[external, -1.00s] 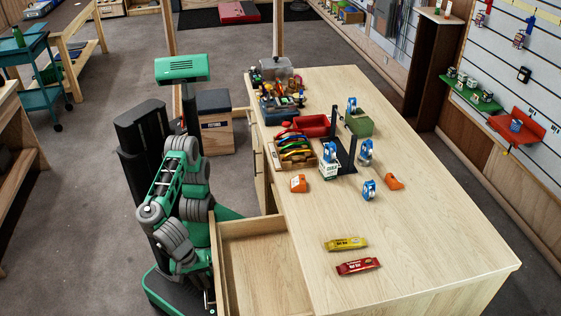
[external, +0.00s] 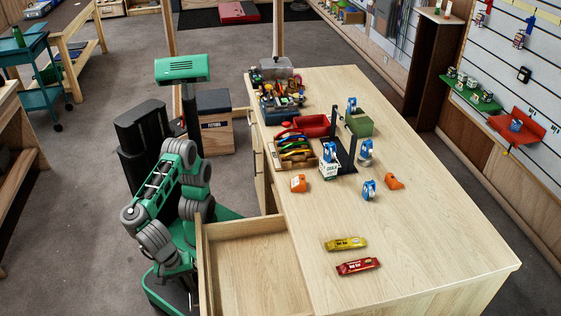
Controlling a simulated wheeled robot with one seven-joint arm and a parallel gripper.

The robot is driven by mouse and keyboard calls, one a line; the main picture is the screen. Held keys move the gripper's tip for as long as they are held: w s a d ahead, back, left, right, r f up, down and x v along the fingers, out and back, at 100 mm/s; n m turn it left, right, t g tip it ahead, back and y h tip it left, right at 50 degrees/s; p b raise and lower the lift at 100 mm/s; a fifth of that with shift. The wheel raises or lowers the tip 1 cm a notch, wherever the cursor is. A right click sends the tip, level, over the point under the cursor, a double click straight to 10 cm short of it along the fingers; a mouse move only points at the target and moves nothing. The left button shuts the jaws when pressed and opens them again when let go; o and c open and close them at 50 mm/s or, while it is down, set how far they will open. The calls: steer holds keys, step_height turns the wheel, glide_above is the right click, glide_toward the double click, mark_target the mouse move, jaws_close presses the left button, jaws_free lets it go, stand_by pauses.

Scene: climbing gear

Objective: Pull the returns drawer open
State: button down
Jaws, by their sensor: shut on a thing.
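The returns drawer (external: 258,268), pale wood, stands pulled out from the left side of the wooden counter (external: 420,235). Its visible inside is empty, and its near end runs off the bottom of the picture. My gripper (external: 190,292) is low at the outer side of the drawer front, at the end of my green and grey arm. It is shut on the drawer handle; the handle and fingertips are largely hidden by the arm and drawer front.
On the counter are a yellow bar (external: 346,243), a red bar (external: 357,266), a red tray (external: 305,124) and climbing gear. A box (external: 215,125) stands on the floor behind my arm. Open grey floor (external: 80,230) lies left of my base.

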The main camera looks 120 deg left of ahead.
steer(key=s+d, duration=0.3)
steer(key=shift+s+d, duration=0.1)
steer(key=c, duration=1.5)
jaws_free()
steer(key=r+p, duration=0.4)
steer(key=r, duration=0.1)
steer(key=s+d+r+p, duration=0.1)
steer(key=r+p, duration=0.1)
steer(key=shift+r, duration=0.35)
